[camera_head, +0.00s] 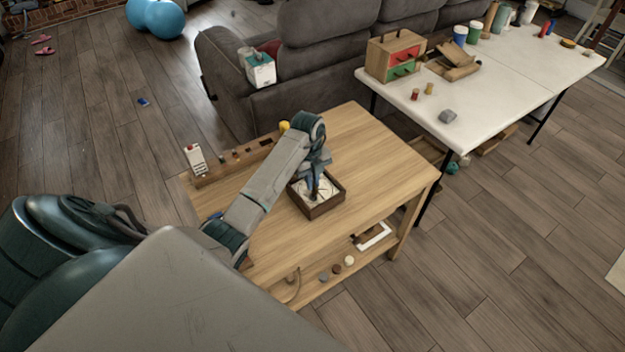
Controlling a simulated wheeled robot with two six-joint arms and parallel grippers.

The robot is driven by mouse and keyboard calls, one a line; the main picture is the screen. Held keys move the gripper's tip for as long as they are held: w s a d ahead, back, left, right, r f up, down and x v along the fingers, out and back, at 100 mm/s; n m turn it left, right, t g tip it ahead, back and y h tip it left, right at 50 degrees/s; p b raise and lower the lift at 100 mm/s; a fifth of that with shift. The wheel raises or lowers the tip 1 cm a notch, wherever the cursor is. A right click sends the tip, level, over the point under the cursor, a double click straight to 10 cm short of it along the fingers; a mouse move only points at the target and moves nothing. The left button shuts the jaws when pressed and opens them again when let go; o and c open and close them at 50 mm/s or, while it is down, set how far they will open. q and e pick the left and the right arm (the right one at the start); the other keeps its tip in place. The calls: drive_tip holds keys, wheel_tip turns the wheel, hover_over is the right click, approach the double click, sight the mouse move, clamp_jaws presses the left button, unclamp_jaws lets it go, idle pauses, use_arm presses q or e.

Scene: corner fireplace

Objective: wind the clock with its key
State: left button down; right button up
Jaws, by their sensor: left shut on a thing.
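The clock (329,206) is a square dark-framed box with a pale face, lying face up on the wooden table (375,150). My left gripper (314,192) points down over the clock's face, its fingertips close to the middle of it. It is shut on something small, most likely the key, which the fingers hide. Part of the clock's face is hidden behind the gripper. My right gripper is not in view.
A wooden rack (236,161) with small items and a white bottle-like box (195,158) stands along the table's left edge. The table's right part is clear. A white table (480,85) and a grey sofa (290,105) stand beyond.

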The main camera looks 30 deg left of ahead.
use_arm(q)
drive_tip(key=shift+f, duration=0.1)
idle(0.4)
drive_tip(key=shift+f+b, duration=0.45)
drive_tip(key=shift+f, duration=0.15)
idle(0.3)
idle(0.6)
drive_tip(key=m, duration=0.2)
drive_tip(key=shift+m, duration=0.7)
drive_tip(key=shift+r, duration=0.1)
